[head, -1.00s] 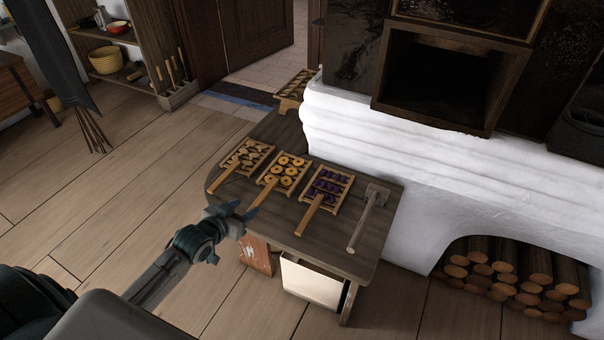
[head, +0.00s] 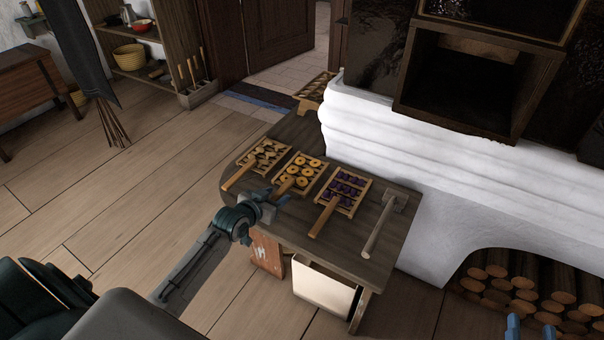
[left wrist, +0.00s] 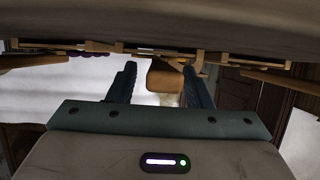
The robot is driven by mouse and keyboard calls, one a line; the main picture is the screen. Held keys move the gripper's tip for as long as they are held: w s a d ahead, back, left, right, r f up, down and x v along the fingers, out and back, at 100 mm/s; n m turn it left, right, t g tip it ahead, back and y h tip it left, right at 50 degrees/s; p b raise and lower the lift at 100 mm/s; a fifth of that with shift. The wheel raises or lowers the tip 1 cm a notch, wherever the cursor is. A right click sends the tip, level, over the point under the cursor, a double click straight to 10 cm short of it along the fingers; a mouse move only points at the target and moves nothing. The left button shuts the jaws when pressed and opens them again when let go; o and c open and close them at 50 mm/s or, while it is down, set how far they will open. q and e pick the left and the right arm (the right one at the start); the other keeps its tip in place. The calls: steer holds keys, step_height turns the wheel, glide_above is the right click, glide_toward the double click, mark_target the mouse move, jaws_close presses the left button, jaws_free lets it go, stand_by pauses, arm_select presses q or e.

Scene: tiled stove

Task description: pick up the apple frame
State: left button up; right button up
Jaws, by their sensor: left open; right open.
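The apple frame (head: 308,166), a wooden frame with yellow apple rings, lies on the dark wooden table (head: 345,258) between two other frames. Its handle points toward me and its near end is partly hidden by my left gripper (head: 275,194). That gripper is open at the handle end. In the left wrist view a brown wooden handle end (left wrist: 165,76) shows between the two open fingers (left wrist: 160,88); I cannot tell whether they touch it. Only the blue fingertips of my right gripper (head: 514,326) show at the lower right of the head view, away from the table.
A frame with pale brownish pieces (head: 268,153) lies to the left, and a frame with purple pieces (head: 346,188) to the right. A grey-headed mallet-like tool (head: 380,226) lies farther right. The white stove (head: 420,150) borders the table behind.

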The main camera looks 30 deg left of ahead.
arm_select(q)
steer(key=shift+w, duration=0.15)
jaws_close()
arm_select(e)
steer(key=shift+w+r, duration=0.1)
steer(key=shift+r, duration=0.2)
